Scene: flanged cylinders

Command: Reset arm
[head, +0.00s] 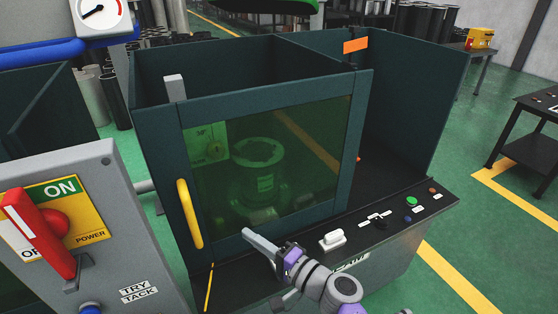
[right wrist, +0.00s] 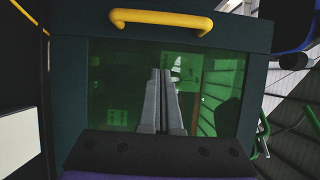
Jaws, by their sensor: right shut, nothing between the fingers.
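My right gripper (head: 247,233) is in front of the lower part of a dark green machine enclosure (head: 143,160), low and near its left side. Its two grey fingers are together with nothing between them. In the right wrist view the shut fingers (right wrist: 160,75) point at the green-tinted window (right wrist: 110,75). The enclosure's yellow door handle (head: 189,214) is left of the fingertips, apart from them. The handle also shows at the top of the right wrist view (right wrist: 160,20). Behind the window (head: 310,150) a flanged cylinder (head: 258,165) stands upright. My left gripper is not in view.
A grey power box (head: 120,240) with a red lever (head: 40,235) stands at the near left. The black control ledge (head: 410,215) with buttons and a white switch (head: 333,240) runs below the window. Open green floor lies to the right, before a black table (head: 530,155).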

